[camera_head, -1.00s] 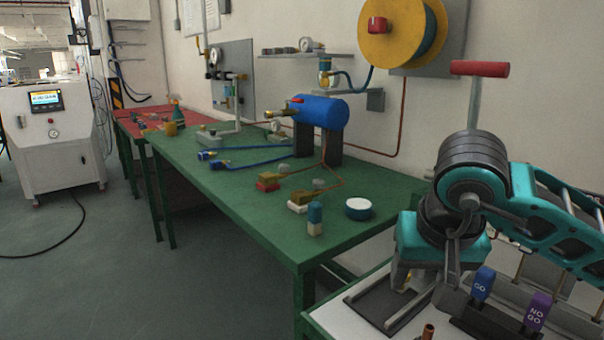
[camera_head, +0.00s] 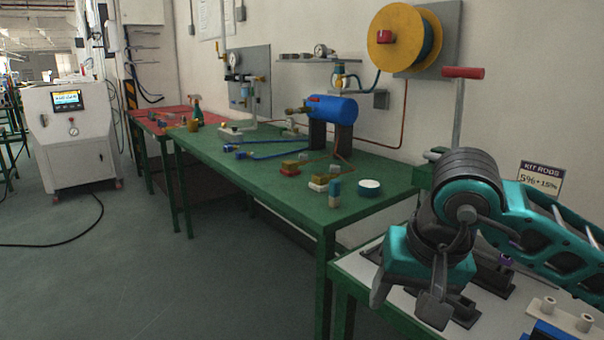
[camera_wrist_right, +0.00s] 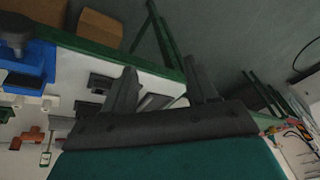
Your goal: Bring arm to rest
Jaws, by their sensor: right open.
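My right arm, teal and dark grey, comes in from the right in the head view. Its gripper (camera_head: 405,302) hangs with its fingers down over the front left part of the white-topped table (camera_head: 352,262). The jaws are open and nothing is between them. In the right wrist view the two dark fingers of the right gripper (camera_wrist_right: 162,90) stand apart, with the white table edge and the floor beyond them. My left gripper is not in view.
The green table (camera_head: 240,172) holds a blue cylinder (camera_head: 333,108), a white round tin (camera_head: 369,187) and several small blocks. A sign (camera_head: 540,178) and a red-handled lever (camera_head: 462,73) stand near my right arm. Open floor (camera_head: 130,270) lies at left.

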